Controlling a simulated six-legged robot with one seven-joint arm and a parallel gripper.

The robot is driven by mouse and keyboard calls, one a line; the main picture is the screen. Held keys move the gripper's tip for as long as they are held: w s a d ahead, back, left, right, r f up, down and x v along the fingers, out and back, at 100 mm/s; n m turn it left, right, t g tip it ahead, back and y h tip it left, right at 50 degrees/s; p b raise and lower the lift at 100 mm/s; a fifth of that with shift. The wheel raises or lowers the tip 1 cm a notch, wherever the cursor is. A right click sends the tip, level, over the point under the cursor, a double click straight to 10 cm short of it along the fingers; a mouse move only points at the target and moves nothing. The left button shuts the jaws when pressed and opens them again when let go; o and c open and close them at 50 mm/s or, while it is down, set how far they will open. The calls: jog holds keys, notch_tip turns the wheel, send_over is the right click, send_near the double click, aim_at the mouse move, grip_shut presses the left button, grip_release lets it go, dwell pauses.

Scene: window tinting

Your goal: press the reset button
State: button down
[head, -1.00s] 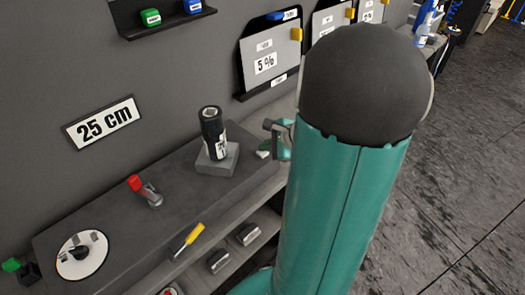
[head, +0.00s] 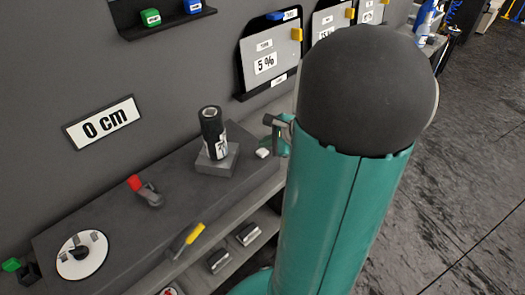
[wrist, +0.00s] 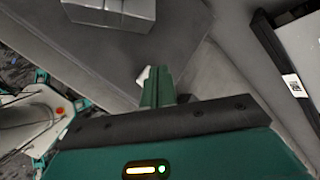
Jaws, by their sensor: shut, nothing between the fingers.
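No part carries a readable "reset" label, so I cannot be sure which one is the reset button. A small white piece (head: 262,153) sits on the grey bench top, just left of my gripper (head: 272,134) in the head view. In the wrist view the white piece (wrist: 143,77) shows beside the tips of my gripper (wrist: 158,72), partly hidden by a finger. My gripper is shut and empty. Whether it touches the white piece cannot be told. A wall sign (head: 102,122) reads "0 cm".
A black cylinder (head: 212,132) stands on a grey block (head: 216,161) left of my gripper. A red-tipped lever (head: 136,183), a yellow-handled lever (head: 194,233) and a white dial (head: 82,256) lie further left. A panel marked "5 %" (head: 282,66) leans on the wall.

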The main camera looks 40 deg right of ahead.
aim_at(266, 153)
jog(key=shift+r, duration=0.1)
jog(key=shift+r, duration=2.4)
jog(key=s+a+r+n+g, duration=0.1)
jog(key=s+a+r+n, duration=0.2)
jog(key=a+n, duration=0.5)
jog(key=s+a+r+n+g+h, duration=0.1)
jog(key=s+a+r+n, duration=0.1)
jog(key=a+n, duration=0.6)
jog(key=s+a+r+n+g+h, duration=0.1)
jog(key=s+a+r+n, duration=0.2)
jog(key=a+n, duration=0.5)
jog(key=s+a, duration=0.1)
jog(key=a, duration=0.2)
jog(key=shift+s+a+r, duration=0.2)
jog(key=shift+s+r, duration=0.05)
jog(key=shift+r, duration=0.05)
